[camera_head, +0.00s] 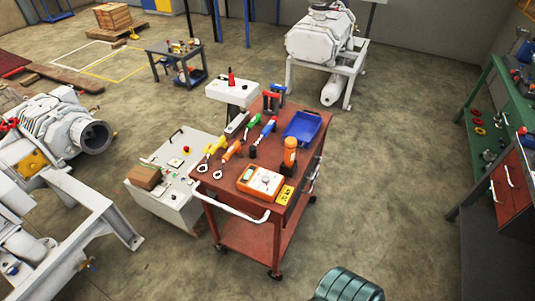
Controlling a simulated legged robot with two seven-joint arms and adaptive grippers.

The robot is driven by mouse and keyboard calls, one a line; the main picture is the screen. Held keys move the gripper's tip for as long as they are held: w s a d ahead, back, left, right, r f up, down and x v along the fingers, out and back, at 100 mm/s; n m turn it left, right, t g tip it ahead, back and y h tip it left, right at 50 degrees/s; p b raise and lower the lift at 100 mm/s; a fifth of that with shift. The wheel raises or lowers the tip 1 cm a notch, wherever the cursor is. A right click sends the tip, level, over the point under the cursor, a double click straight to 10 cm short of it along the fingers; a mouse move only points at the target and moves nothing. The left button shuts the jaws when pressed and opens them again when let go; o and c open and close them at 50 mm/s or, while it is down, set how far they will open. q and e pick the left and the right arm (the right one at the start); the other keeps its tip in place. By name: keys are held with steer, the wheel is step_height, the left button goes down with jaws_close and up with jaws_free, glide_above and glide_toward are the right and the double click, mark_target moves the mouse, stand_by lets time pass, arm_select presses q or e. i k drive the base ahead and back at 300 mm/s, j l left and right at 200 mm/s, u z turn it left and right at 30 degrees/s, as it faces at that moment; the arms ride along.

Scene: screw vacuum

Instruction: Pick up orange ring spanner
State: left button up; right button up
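The orange ring spanner (231,152) lies on the red top of a wheeled tool trolley (228,191), left of its middle. Its orange handle points toward the back right and its ring end is near the trolley's front left edge. A yellow-handled spanner (214,146) lies close to its left. A green-handled tool (251,124) and a blue-handled tool (267,128) lie behind and to its right. Neither of my grippers shows in this view, so their state is hidden.
The trolley also carries a blue tray (302,127), an orange-topped tool (289,153) and an orange-and-white meter (261,182). A white push handle (232,210) runs along its front. A white cabinet (175,185) stands at its left. Floor is clear at its right.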

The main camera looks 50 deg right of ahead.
mark_target(235, 146)
steer(key=z, duration=1.2)
